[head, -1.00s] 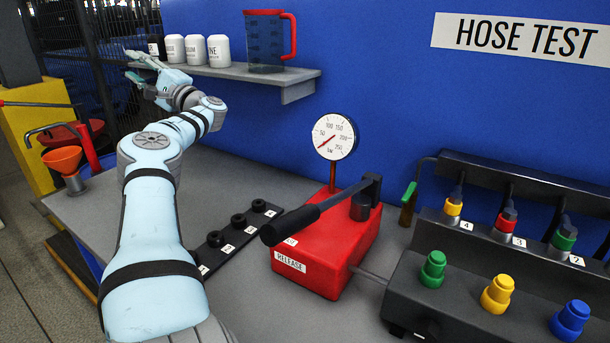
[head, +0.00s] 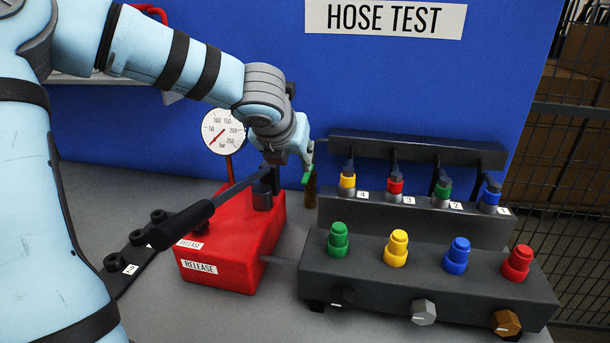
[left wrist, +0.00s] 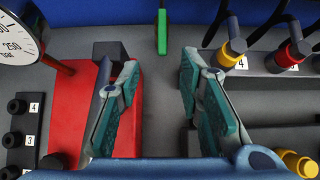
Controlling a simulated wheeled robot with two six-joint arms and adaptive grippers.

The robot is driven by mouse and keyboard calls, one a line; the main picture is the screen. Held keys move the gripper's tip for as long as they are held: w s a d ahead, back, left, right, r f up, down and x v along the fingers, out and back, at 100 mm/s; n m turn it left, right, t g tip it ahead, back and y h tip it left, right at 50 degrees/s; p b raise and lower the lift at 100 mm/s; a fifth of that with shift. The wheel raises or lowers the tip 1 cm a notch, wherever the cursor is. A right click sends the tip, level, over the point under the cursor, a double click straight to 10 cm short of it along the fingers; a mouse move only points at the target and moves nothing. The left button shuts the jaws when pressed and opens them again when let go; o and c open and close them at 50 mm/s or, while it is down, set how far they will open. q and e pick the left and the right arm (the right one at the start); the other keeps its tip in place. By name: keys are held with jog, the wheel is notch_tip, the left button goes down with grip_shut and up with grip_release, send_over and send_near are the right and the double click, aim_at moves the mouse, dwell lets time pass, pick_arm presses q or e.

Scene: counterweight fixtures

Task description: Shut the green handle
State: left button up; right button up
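The green handle (head: 307,177) is a small lever on a brass-coloured body behind the red pump, left of the manifold. In the left wrist view the green handle (left wrist: 162,32) stands lengthwise at the top centre, ahead of the fingertips and between their lines. My left gripper (head: 306,152) hangs above and close to it in the head view and partly covers it. In the left wrist view my left gripper (left wrist: 160,95) is open, with bare grey table between its teal pads. It is apart from the handle there. My right gripper is in neither view.
The red pump (head: 240,240) with its black lever (head: 185,222) and the pressure gauge (head: 223,131) stand left of the handle. The dark manifold (head: 430,270) with coloured caps is to the right, its hose rack (head: 420,145) behind. The blue wall (head: 400,80) is behind.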

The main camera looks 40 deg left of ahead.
pick_arm(q)
jog(key=b, duration=0.2)
send_near(306, 176)
jog(key=f, duration=0.1)
jog(key=x, duration=0.5)
jog(key=shift+w+a+b, duration=0.25)
jog(key=shift+w+b, duration=0.1)
jog(key=shift+w, duration=0.15)
jog(key=shift+w+a+f, duration=0.2)
jog(key=shift+w+f, duration=0.1)
grip_shut()
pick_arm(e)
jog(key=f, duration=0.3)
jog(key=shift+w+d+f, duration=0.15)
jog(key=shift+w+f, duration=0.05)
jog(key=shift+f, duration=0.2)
